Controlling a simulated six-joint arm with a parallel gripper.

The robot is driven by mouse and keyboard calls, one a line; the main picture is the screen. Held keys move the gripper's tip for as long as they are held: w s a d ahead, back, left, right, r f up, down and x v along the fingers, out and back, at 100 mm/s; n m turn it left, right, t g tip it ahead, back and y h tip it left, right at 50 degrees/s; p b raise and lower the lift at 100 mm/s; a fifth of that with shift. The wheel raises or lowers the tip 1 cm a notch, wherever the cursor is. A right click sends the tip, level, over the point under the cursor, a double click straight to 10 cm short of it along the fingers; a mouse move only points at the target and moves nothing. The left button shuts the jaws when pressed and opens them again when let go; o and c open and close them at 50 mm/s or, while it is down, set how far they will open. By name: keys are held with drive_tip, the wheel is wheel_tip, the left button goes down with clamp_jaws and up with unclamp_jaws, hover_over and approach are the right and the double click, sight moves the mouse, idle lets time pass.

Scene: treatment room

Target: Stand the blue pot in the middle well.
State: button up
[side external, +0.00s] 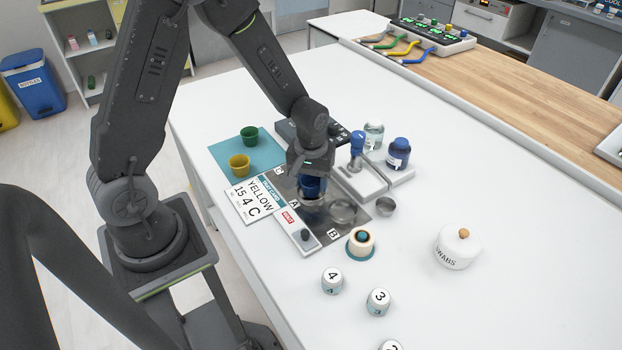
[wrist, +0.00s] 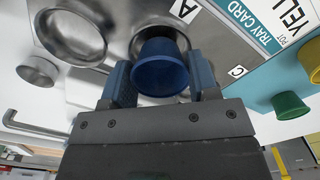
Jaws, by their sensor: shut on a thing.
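My gripper (side external: 310,178) points down over the metal tray and is shut on the blue pot (side external: 312,187). The pot also shows between the fingers in the wrist view (wrist: 160,68). It hangs upright or nearly so over the well beside label A (wrist: 183,8), whose rim (wrist: 147,22) shows behind it. I cannot tell whether pot and well touch. The tray (wrist: 105,72) has another round well (wrist: 70,38), empty, near label B (side external: 332,236). The tray's end by label C (wrist: 237,71) is mostly hidden by my gripper in the side view.
A tray card (side external: 257,197) reads yellow, 15, 4 C. Green (side external: 250,136) and yellow (side external: 239,164) pots stand on a teal mat (side external: 222,152). The table's right side is mostly clear around a swabs jar (side external: 457,250).

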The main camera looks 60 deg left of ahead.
drive_tip(key=shift+f, duration=0.6)
idle(0.3)
drive_tip(key=o, duration=0.6)
wheel_tip(320, 180, up, 11)
idle(0.9)
